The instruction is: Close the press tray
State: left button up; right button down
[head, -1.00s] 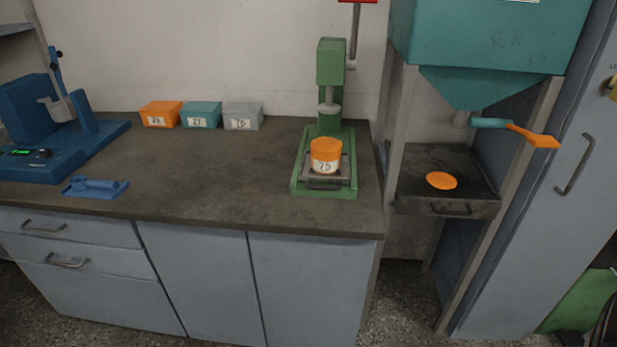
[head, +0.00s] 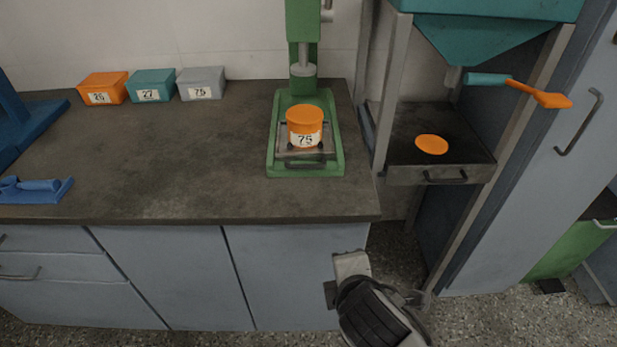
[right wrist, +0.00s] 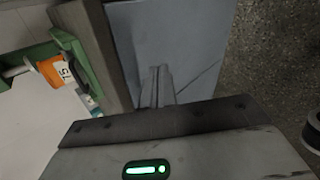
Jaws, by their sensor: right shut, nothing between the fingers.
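The green press (head: 274,150) stands near the right end of the counter. Its metal press tray (head: 287,153), with a dark front handle, sits forward of the ram (head: 303,71). An orange container (head: 305,114) labelled 75 stands upright on the tray. My right gripper (right wrist: 160,86) is shut and empty in the right wrist view, apart from the tray, with the cabinet front behind it. My right arm shows low in the head view, in front of the counter. In the right wrist view the press (right wrist: 78,57) and orange container (right wrist: 50,71) are at the left. My left gripper is not in view.
The counter (head: 170,160) is clear left of the press. Orange, teal and grey boxes (head: 203,82) stand at the back. A blue tool (head: 30,190) lies at the left. Right of the counter is a teal hopper (head: 490,40) over a tray (head: 400,175) with an orange disc.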

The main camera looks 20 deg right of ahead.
jog(key=w+a+r+n+t+h, duration=0.1)
jog(key=w+r+n+t+h, duration=0.15)
jog(key=w+r+n, duration=0.4)
jog(key=n+t, duration=0.4)
jog(key=n, duration=0.6)
send_near(306, 168)
jog(key=shift+y, duration=0.25)
jog(key=b+x, duration=0.1)
jog(key=x, duration=0.6)
jog(key=shift+d+r, duration=0.1)
